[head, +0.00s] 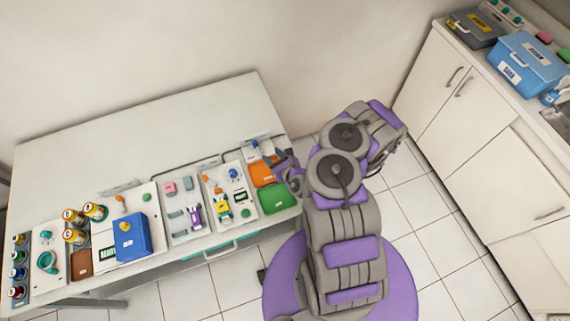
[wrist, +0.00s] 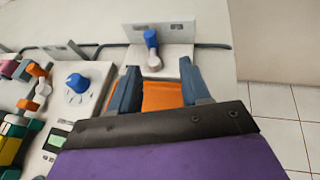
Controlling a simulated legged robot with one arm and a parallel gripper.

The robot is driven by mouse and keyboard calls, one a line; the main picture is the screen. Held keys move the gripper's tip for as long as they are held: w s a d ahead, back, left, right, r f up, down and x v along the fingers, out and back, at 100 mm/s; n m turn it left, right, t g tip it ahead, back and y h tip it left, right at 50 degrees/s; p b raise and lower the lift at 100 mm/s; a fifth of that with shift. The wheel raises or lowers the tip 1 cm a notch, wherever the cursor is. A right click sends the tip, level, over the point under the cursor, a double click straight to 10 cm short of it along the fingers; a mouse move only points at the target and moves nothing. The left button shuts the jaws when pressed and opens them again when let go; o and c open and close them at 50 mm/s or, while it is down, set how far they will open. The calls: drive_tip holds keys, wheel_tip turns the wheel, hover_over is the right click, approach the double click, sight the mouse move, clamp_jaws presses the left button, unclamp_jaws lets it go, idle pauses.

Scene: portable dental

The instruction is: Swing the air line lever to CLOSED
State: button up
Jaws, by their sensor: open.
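The air line lever (wrist: 151,38) has a blue handle on a pale, rounded mount. In the head view the lever is small, in front of the plate (head: 257,143). My gripper (wrist: 157,72) is open and empty, its two blue-grey fingers apart over an orange tray, on the near side of the lever. The fingers do not appear to touch the lever.
A panel with a blue knob (wrist: 77,83) lies left of my gripper. The orange tray (wrist: 160,97) lies below, and a green tray (head: 278,198) sits nearby. Floor is clear at right.

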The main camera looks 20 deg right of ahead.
drive_tip(key=p+v, duration=0.3)
drive_tip(key=v, duration=0.5)
